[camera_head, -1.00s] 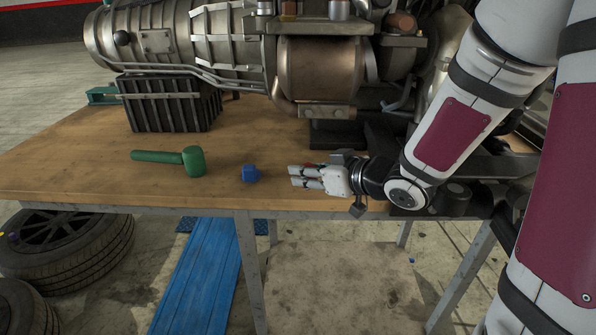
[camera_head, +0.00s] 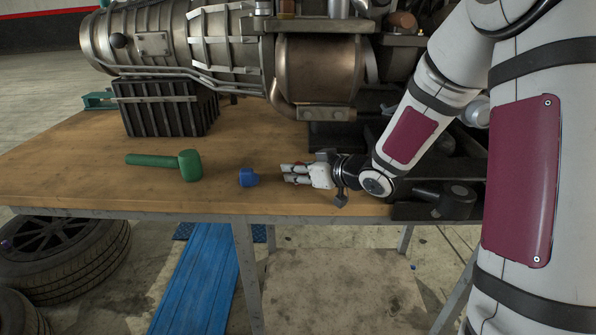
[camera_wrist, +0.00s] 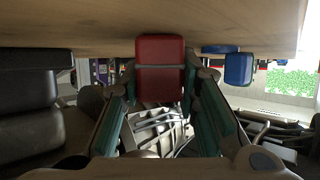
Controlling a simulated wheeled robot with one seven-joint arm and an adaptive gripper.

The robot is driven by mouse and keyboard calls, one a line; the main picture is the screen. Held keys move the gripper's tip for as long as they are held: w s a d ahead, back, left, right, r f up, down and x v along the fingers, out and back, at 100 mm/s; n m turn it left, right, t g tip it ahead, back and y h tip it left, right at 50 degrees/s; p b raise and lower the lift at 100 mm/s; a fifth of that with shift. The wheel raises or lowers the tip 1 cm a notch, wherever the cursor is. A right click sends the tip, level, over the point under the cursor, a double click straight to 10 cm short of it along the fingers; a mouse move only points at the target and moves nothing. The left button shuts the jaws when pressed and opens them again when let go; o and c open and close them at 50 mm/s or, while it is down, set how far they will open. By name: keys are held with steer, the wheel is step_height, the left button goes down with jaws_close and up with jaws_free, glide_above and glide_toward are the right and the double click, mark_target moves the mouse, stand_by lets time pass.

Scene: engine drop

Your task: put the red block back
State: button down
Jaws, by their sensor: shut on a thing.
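The red block (camera_wrist: 160,68) sits between the two fingers of my gripper (camera_wrist: 160,98) in the wrist view, and the fingers are shut on it. In the head view my gripper (camera_head: 287,174) is low over the front of the wooden table (camera_head: 80,180), pointing left, and its fingers hide the red block. The wrist view is upside down, with the table surface (camera_wrist: 80,25) along the top. The block appears right by that surface; I cannot tell whether it touches.
A blue block (camera_head: 248,177) stands just left of my fingertips; it also shows in the wrist view (camera_wrist: 238,68). A green mallet (camera_head: 188,165) lies farther left. A black ribbed crate (camera_head: 165,108) and a large engine (camera_head: 318,75) stand behind. The table's front edge is close.

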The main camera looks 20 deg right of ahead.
steer(key=shift+r, duration=0.1)
steer(key=c, duration=1.2)
jaws_free()
